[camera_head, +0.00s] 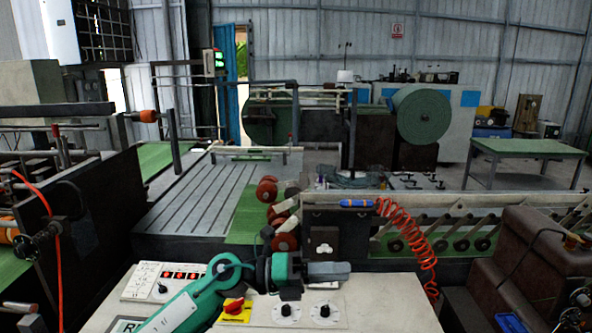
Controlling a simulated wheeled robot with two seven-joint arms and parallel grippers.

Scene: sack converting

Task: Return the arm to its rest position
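My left arm (190,305), teal and white, comes in from the bottom left. Its gripper (328,271) points right over the pale control desk (385,305). The grey fingers look close together, with no object seen between them, but from this side I cannot tell whether a gap is hidden. Whether the gripper touches anything is unclear. My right arm and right gripper are not in view.
A panel with red displays (183,275) lies left of the wrist. A dark machine post (335,235) with a coiled orange hose (408,235) stands just beyond the gripper. Brown machine housing (535,255) stands at the right. The desk's right part is bare.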

